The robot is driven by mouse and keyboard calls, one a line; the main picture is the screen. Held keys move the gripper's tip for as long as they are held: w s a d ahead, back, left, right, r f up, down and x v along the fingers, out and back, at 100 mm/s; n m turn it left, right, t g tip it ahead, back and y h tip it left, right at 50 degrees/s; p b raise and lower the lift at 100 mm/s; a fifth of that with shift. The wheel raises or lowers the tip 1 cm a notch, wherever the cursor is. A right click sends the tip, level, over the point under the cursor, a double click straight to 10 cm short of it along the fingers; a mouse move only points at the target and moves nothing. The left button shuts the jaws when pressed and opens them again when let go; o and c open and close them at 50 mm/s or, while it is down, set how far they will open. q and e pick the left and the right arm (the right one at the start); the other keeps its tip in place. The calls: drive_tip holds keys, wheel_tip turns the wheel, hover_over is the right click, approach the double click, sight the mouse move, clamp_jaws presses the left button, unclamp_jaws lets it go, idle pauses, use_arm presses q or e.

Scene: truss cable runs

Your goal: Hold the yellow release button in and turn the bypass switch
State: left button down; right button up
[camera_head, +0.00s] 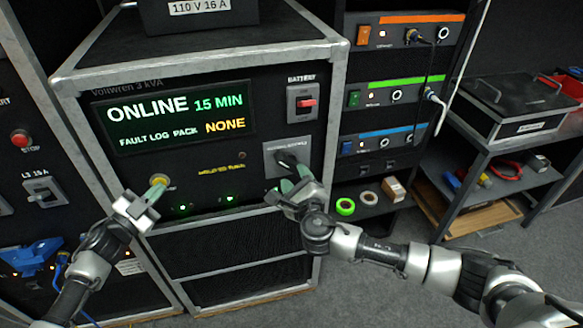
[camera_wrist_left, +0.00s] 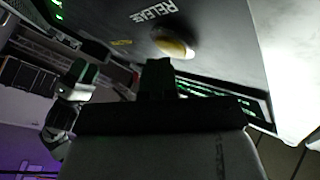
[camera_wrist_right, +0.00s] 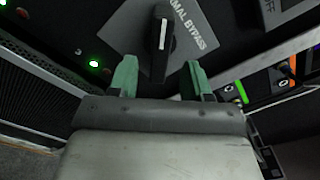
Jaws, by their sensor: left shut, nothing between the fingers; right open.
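The yellow release button (camera_head: 159,181) is at the lower left of the cabinet's front panel. It also shows in the left wrist view (camera_wrist_left: 172,43), just beyond my left fingertips. My left gripper (camera_head: 150,194) is shut and empty, its tips close to the button; I cannot tell whether they touch it. The bypass switch is a black knob (camera_head: 287,159) on a grey plate (camera_head: 272,168) at the panel's right. In the right wrist view the knob (camera_wrist_right: 161,38) stands ahead of my right gripper (camera_wrist_right: 158,75), which is open with one green finger on either side, below the knob.
The cabinet's display (camera_head: 172,116) reads ONLINE, 15 MIN, FAULT LOG PACK NONE. A red battery switch (camera_head: 304,103) is above the bypass plate. A rack with coloured-strip units and a shelf with a green tape roll (camera_head: 345,206) stand to the right.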

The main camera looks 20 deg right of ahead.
sight(292, 169)
drive_tip(key=shift+w, duration=2.15)
clamp_jaws()
